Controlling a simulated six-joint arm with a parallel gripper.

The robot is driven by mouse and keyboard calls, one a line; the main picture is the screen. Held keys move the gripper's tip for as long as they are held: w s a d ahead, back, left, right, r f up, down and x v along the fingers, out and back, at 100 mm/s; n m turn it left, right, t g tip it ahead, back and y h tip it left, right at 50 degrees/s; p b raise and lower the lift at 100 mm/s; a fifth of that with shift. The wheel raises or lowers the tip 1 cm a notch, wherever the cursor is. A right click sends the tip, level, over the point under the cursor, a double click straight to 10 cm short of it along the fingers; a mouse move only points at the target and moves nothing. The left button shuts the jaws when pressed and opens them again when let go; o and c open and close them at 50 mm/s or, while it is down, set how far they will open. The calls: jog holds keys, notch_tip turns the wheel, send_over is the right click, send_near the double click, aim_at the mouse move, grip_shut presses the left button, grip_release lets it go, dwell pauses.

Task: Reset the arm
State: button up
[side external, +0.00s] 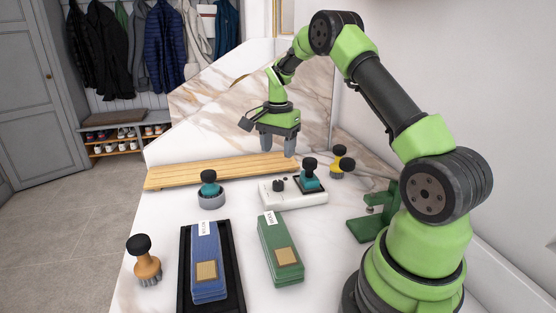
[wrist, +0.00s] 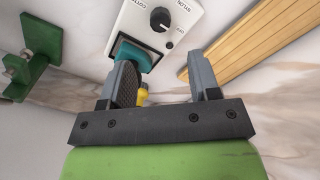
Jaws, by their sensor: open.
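My gripper (side external: 277,146) is open and empty. In the side external view it hangs above the back of the white bench, over the right end of the slatted wooden board (side external: 205,173). In the wrist view the two grey fingers of my gripper (wrist: 166,82) stand wide apart with nothing between them that they hold. The white box with a black knob (wrist: 172,30) shows beyond the fingertips, and the teal piece on it (wrist: 137,54) lies close to the left finger in that view. A yellow thing (wrist: 143,95) is partly hidden by the left finger.
A blue box (side external: 207,250) lies in a black tray (side external: 185,287).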

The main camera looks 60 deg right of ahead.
jog(key=shift+r, duration=0.2)
jog(key=s+a+r+n+t, duration=0.2)
jog(key=s+a+r+n, duration=0.1)
jog(key=a+r, duration=0.45)
jog(key=s+a+r+n+t, duration=0.2)
jog(key=a+r+n, duration=0.2)
jog(key=a+r, duration=0.35)
jog(key=s+a+r+n+t+y, duration=0.1)
jog(key=s+a+n, duration=0.2)
jog(key=s, duration=0.4)
jog(key=s+a+r+n+t+y, duration=0.1)
jog(key=s+a+n+t, duration=0.1)
jog(key=s+a+n, duration=0.2)
jog(key=s+a, duration=0.1)
jog(key=s, duration=0.2)
jog(key=shift+s+a, duration=0.15)
jog(key=shift+a, duration=0.1)
